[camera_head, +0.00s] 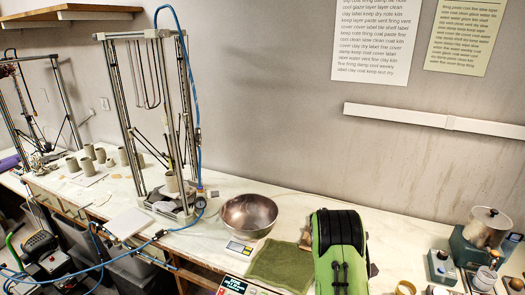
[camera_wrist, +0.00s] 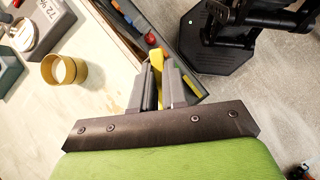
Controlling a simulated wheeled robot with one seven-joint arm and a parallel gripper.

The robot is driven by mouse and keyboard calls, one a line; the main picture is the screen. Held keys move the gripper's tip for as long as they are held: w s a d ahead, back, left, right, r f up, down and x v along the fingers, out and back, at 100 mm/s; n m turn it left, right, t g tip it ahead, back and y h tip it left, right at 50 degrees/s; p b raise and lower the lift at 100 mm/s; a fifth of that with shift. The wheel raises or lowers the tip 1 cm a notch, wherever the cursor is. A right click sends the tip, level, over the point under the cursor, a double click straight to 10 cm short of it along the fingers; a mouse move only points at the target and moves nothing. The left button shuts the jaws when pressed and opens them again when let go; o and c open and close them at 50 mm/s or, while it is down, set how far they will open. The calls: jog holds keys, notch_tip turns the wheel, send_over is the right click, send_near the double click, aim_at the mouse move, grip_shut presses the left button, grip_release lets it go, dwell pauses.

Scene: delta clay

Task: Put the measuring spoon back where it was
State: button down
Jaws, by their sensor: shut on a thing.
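In the wrist view my gripper (camera_wrist: 160,78) is shut on a yellow piece, which I take to be the measuring spoon (camera_wrist: 156,60). It stands up between the grey fingers, and its lower part is hidden by them. The gripper is over the table's edge, at a narrow grey open drawer or tray (camera_wrist: 184,58) that holds a red round thing and other small things. I cannot tell whether the spoon touches the drawer. In the head view my green arm hides the gripper and the spoon.
A yellow cup (camera_wrist: 63,70) stands on the table, left of my gripper. A dark stand base (camera_wrist: 215,45) is on the floor beyond the drawer. In the head view, a metal bowl (camera_head: 249,216) and a green cloth (camera_head: 281,263) lie left of my arm.

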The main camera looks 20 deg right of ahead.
jog(key=w+a+f+m, duration=0.1)
jog(key=w+a+f, duration=0.2)
jog(key=a, duration=0.6)
jog(key=w+a+f+m+y+b, duration=0.1)
jog(key=w+a+f, duration=0.2)
jog(key=a, duration=0.6)
jog(key=w+a+f+b, duration=0.1)
jog(key=w+a+f, duration=0.2)
jog(key=a, duration=0.7)
jog(key=shift+w+f+m+y, duration=0.3)
jog(key=shift+w+f+m, duration=0.1)
jog(key=shift+w, duration=0.35)
